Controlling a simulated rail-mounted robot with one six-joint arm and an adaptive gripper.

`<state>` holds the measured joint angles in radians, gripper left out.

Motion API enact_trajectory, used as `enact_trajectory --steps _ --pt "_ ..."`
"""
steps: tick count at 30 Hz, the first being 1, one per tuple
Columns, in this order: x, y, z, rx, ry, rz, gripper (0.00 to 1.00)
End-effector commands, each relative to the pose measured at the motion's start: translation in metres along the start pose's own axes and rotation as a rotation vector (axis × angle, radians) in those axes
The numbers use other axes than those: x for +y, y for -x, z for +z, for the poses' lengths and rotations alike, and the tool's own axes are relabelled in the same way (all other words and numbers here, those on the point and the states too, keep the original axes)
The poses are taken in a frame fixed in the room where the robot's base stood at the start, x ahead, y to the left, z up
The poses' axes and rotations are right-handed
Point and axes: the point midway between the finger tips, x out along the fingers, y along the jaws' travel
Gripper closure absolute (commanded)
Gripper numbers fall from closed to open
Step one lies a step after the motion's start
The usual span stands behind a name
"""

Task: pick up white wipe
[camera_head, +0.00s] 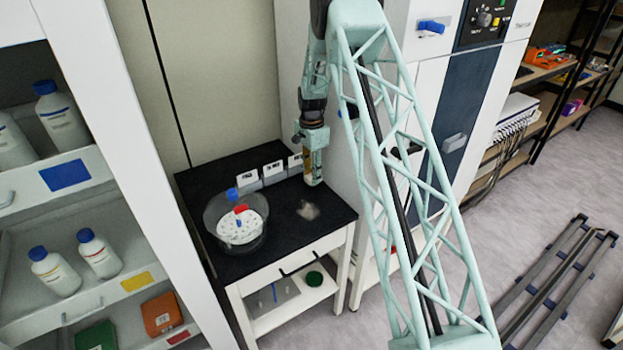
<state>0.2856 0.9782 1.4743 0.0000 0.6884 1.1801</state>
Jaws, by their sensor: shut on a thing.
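My gripper (314,178) points down over the back right part of the black tabletop (285,250). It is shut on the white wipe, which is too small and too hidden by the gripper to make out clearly. A pale grey, smeared patch (308,210) lies on the black top just in front of my gripper. I cannot tell whether the gripper or the wipe touches the tabletop.
A round clear vessel (212,232) with a white perforated disc and red and blue parts stands at the left of the tabletop. Small white boxes (273,173) line its back, close left of my gripper. A bottle cabinet (110,180) stands left. The tabletop's front right is clear.

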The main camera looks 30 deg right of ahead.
Motion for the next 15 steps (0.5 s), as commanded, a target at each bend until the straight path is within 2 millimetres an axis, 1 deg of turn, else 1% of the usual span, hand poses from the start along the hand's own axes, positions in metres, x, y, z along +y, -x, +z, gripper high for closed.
enact_trajectory --steps 6,11,15 --pt "0.000 0.018 0.000 0.000 0.000 0.000 0.79" --pt "0.011 0.018 0.005 -0.001 0.000 0.001 0.79" --pt "0.024 0.020 0.011 -0.001 0.000 0.002 0.79"
